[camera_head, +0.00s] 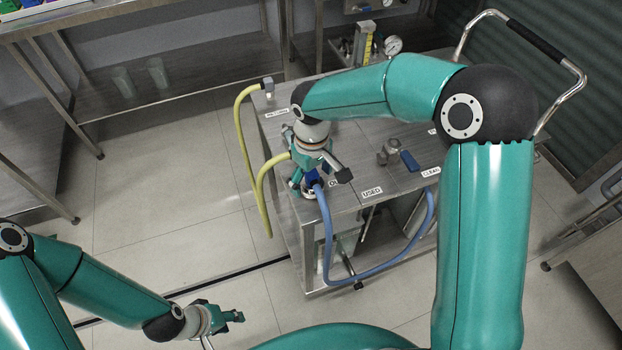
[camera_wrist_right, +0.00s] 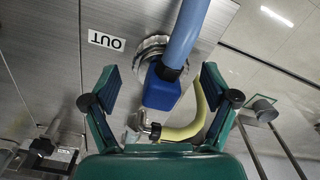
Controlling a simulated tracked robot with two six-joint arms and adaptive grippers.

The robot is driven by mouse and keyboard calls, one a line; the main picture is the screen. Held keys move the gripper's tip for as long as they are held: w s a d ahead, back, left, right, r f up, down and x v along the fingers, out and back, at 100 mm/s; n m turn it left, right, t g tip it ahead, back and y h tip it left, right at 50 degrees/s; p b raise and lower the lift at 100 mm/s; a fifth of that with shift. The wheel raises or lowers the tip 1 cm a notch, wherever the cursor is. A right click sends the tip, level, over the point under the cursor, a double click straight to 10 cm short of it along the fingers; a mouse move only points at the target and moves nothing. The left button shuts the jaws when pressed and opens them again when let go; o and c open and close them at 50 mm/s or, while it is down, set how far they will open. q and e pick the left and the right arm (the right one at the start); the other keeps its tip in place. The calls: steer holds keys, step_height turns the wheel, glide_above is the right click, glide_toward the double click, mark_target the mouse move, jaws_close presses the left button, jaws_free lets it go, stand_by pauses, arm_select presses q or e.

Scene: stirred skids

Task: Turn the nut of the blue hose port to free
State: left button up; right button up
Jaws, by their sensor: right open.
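The blue hose (camera_head: 325,235) rises from a port beside the OUT label on the steel cart and loops down past the cart's front edge. In the right wrist view, the hose (camera_wrist_right: 188,35) ends in a blue block-like fitting (camera_wrist_right: 161,90) by a round silver metal port (camera_wrist_right: 150,52). My right gripper (camera_head: 307,184) is over this port; in its wrist view the fingers (camera_wrist_right: 160,80) are spread either side of the blue fitting, with no clear contact. The nut's grip faces are partly hidden by the fitting. My left gripper (camera_head: 232,317) is low at left, apart from the cart, its jaw opening unclear.
The steel cart (camera_head: 375,190) carries USED and CLEAN labels, a metal fitting (camera_head: 388,151) and a blue lever (camera_head: 409,161). A yellow hose (camera_head: 263,185) hangs at its left, and yellow tubing (camera_wrist_right: 190,125) passes near my right fingers. Open floor (camera_head: 165,210) lies left.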

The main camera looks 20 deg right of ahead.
step_height(320, 180, up, 11)
steer(key=shift+r, duration=0.1)
stand_by(0.3)
steer(key=shift+s, duration=0.1)
stand_by(0.3)
